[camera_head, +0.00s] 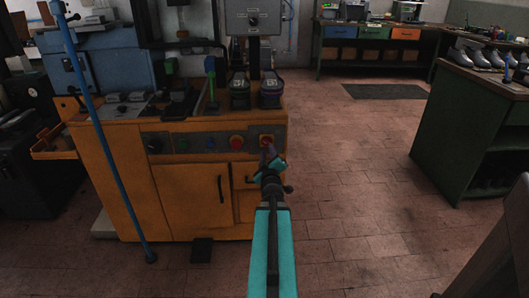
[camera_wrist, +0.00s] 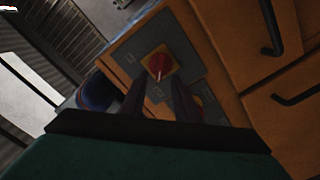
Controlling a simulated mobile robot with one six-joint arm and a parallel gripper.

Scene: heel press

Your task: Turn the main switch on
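The main switch (camera_wrist: 158,65) is a red rotary knob on a yellow square, set in a grey plate on the orange cabinet. In the wrist view it sits just beyond my fingertips, and its pale pointer mark faces the lower part of the picture. In the head view the main switch (camera_head: 267,140) is at the right end of the control panel, partly hidden by my gripper. My gripper (camera_wrist: 158,92) is open and empty, with dark fingers apart below the knob. In the head view my gripper (camera_head: 269,157) is close in front of the panel.
A red button (camera_head: 237,142) is left of the switch on the panel (camera_head: 190,142), with a blue button and a black knob further left. Cabinet handles (camera_head: 221,188) stick out below. A blue pole (camera_head: 105,140) stands at the left. The floor to the right is clear.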

